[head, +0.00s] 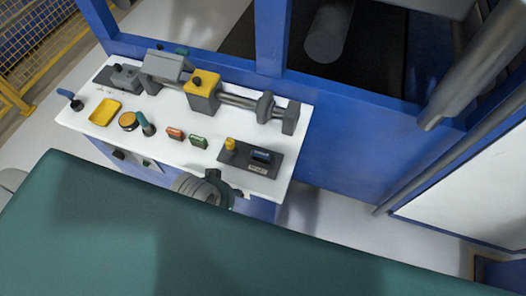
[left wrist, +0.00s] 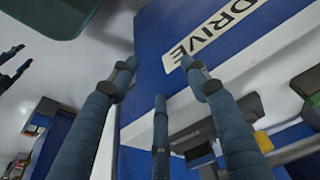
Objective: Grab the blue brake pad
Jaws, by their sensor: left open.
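A small blue block (head: 262,156), which looks like the blue brake pad, sits on a dark tray (head: 240,159) near the right end of the white bench top. A yellow knob stands beside it on the tray. My left gripper (head: 214,178) is low at the bench's near edge, below and left of the tray, apart from the blue block. In the left wrist view its dark blue fingers (left wrist: 158,72) are spread apart with nothing between them, in front of a blue panel with a DRIVE label. I cannot make out the pad surely there. My right gripper is not identifiable.
The bench top (head: 88,125) also holds a yellow tray (head: 105,112), orange (head: 175,133) and green (head: 198,141) blocks, and a roller assembly (head: 238,100) behind. A blue machine frame (head: 345,135) stands behind. A green surface fills the foreground. Dark prongs (left wrist: 14,62) show at the wrist view's left edge.

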